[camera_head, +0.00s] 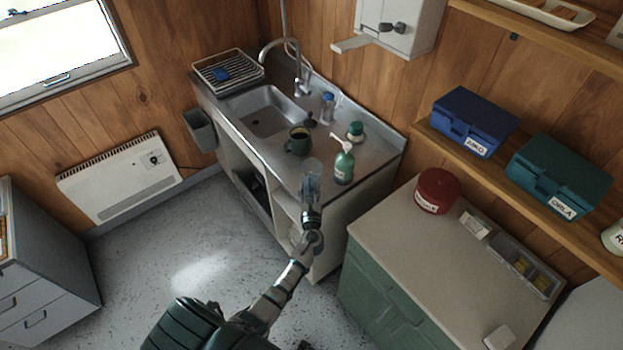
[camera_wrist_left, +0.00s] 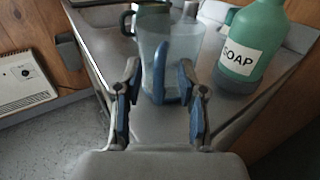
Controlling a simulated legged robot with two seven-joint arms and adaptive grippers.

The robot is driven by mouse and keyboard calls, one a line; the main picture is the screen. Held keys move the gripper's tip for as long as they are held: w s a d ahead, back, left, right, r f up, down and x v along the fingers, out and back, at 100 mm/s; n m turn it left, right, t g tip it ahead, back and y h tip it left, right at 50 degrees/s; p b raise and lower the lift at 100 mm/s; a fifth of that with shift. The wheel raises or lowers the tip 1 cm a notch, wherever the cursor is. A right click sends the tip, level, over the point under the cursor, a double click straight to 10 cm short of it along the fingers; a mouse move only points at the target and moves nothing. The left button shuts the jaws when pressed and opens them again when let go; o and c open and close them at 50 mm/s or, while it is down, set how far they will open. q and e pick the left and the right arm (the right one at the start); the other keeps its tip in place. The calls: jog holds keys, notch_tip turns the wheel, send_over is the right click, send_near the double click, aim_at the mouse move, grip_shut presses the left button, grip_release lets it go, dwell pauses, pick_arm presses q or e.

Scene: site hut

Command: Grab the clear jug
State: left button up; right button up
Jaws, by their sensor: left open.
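The clear jug (camera_head: 312,170) stands on the front end of the metal sink counter (camera_head: 272,157). In the left wrist view the jug (camera_wrist_left: 192,45) is see-through, with a blue handle (camera_wrist_left: 159,72) facing me. My left gripper (camera_head: 310,206) is open and empty at the counter's near edge. In the left wrist view its two fingers (camera_wrist_left: 160,88) stand on either side of the handle, with a gap on both sides. I cannot tell if anything touches. My right gripper is not in view.
A green soap bottle (camera_head: 344,166) stands close to the right of the jug and also shows in the left wrist view (camera_wrist_left: 252,48). A dark green mug (camera_head: 298,142) stands behind the jug. The sink basin (camera_head: 262,112) lies farther back. A green cabinet (camera_head: 385,290) is at the right.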

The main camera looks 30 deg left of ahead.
pick_arm(q)
jog(key=shift+w+a, duration=0.15)
jog(key=shift+a, duration=0.15)
jog(key=shift+c, duration=0.2)
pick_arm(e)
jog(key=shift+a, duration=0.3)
pick_arm(q)
grip_shut()
jog(key=shift+d, duration=0.3)
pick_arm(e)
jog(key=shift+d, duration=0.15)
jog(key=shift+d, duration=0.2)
pick_arm(q)
jog(key=shift+a+r, duration=0.1)
jog(key=shift+r, duration=0.1)
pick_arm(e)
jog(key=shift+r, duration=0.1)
